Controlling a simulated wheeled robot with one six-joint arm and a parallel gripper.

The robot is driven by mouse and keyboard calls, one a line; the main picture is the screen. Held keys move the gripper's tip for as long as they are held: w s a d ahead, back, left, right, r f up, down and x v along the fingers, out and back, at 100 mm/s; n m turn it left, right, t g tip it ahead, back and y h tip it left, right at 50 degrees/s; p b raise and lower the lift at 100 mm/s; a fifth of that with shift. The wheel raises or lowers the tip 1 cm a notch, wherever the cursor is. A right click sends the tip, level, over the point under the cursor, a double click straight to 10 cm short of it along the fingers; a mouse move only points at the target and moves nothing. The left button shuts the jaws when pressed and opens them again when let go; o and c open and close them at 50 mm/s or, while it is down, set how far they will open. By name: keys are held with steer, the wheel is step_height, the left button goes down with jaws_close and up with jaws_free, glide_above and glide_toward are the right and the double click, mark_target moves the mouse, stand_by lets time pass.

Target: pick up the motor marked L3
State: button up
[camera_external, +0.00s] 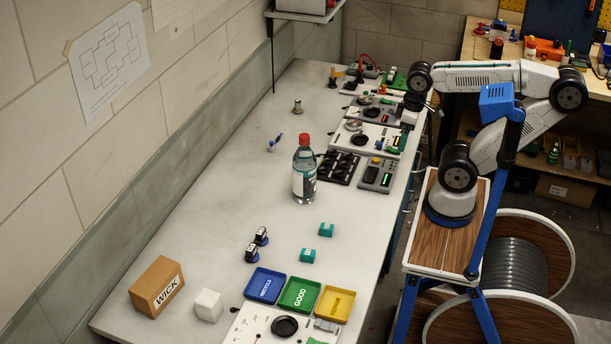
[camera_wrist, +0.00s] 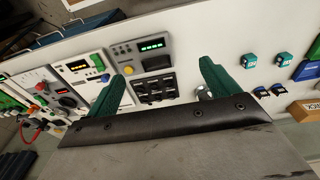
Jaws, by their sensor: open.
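Two small teal blocks with pale labels, which look like motors, lie on the bench: one right (camera_external: 326,229) and one nearer (camera_external: 307,255). The markings are too small to read, so I cannot tell which is L3. My gripper (camera_wrist: 160,85) is open and empty, its green fingers apart, high over the far right bench edge, away from these motors.
A clear bottle with a red cap (camera_external: 304,180) stands mid-bench. Blue (camera_external: 252,295), green (camera_external: 285,305) and yellow (camera_external: 322,316) trays, a WICK box (camera_external: 140,284) and a white cube (camera_external: 208,305) are at the near end. Instruments line the right edge. The bench's left middle is mostly clear.

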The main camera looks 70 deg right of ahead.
steer(key=c, duration=0.7)
steer(key=w+d+f+m+t+h, duration=0.1)
steer(key=w+d+t, duration=0.1)
steer(key=w+d, duration=0.6)
steer(key=w+d+m+t+h, duration=0.15)
steer(key=w+d, duration=0.35)
steer(key=w, duration=0.6)
steer(key=w+d+f+t+h, duration=0.1)
steer(key=w+d+t, duration=0.1)
steer(key=w+d, duration=0.6)
steer(key=t, duration=0.6)
glide_toward(298, 100)
steer(key=shift+w+d+f+g+y, duration=0.2)
steer(key=shift+w+d+y, duration=0.1)
steer(key=shift+w, duration=0.15)
steer(key=shift+w+d+f+g+y, duration=0.15)
steer(key=shift+w+d, duration=0.1)
steer(key=shift+w, duration=0.25)
steer(key=shift+w+d+f, duration=0.15)
steer(key=shift+w+f, duration=0.2)
steer(key=shift+w, duration=0.05)
steer(key=shift+a+x, duration=0.1)
steer(key=shift+x, duration=1.65)
steer(key=shift+a+x, duration=0.15)
steer(key=shift+x, duration=1.55)
